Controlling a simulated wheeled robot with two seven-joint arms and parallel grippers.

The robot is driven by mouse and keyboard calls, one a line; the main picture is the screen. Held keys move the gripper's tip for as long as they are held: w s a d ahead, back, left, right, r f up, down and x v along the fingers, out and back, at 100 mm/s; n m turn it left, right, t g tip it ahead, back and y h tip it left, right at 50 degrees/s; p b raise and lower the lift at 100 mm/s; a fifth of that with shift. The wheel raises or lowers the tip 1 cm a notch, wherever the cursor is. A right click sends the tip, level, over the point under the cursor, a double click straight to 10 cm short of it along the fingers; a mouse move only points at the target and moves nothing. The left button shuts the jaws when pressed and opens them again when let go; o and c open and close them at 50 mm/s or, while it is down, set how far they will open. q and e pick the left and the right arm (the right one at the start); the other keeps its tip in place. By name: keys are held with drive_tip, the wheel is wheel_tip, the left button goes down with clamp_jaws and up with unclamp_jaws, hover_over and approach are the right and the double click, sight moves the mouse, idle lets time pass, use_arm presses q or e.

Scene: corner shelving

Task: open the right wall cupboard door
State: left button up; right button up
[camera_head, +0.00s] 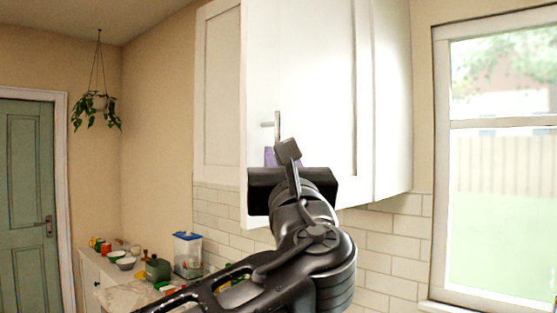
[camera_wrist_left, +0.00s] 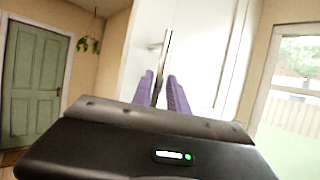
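The right wall cupboard door (camera_head: 310,80) is white, with an upright metal bar handle (camera_head: 278,126) near its left edge. The door's left edge stands forward of the left door, so it looks ajar. My left gripper (camera_head: 274,155) is in front of the lower handle, its purple fingers partly hidden by its dark body. In the left wrist view, the purple fingers (camera_wrist_left: 161,76) point at the handle (camera_wrist_left: 166,48), which runs down between them. A gap shows between the fingertips, wider than the bar; contact cannot be told. My right gripper is out of view.
The left cupboard door (camera_head: 220,90) is beside it. A window (camera_head: 500,150) is on the right. Below left, a counter (camera_head: 125,296) holds a clear container (camera_head: 188,256) and bowls. A plant (camera_head: 96,110) hangs near the green door (camera_head: 25,200).

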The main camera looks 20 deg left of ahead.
use_arm(q)
drive_tip(key=shift+f, duration=0.15)
drive_tip(key=b+v, duration=0.2)
drive_tip(key=v, duration=0.5)
drive_tip(key=shift+s+d+b, duration=0.2)
drive_tip(key=shift+s+b, duration=0.1)
drive_tip(key=shift+f, duration=0.1)
